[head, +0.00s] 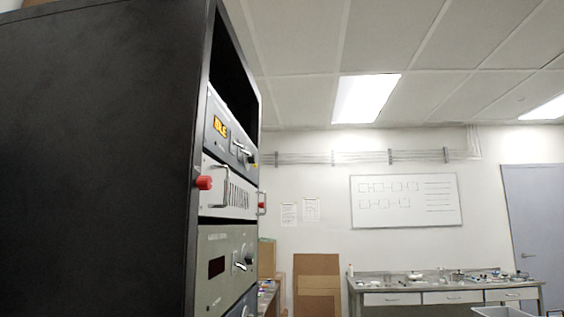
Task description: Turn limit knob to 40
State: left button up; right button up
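A tall black rack (100,160) fills the left side of the head view, and its front is seen at a steep angle. An upper grey panel (228,138) has a lit yellow display (220,128) and small dark knobs (250,158) at its right. A lower grey-green panel (226,268) has a dark display (216,267) and a light knob or switch (241,262). Labels and scale marks are too small to read, so I cannot tell which one is the limit knob or its setting. Neither of my grippers is in view.
A white vented panel (234,190) with handles and a red knob (204,183) projects from the rack. A bench (445,290) with small items stands against the far wall, near a brown board (317,285). A door (535,220) is at the right.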

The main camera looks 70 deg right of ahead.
aim_at(252, 160)
jog(key=z, duration=2.1)
jog(key=k+l+u, duration=0.15)
jog(key=u, duration=0.3)
jog(key=k, duration=0.1)
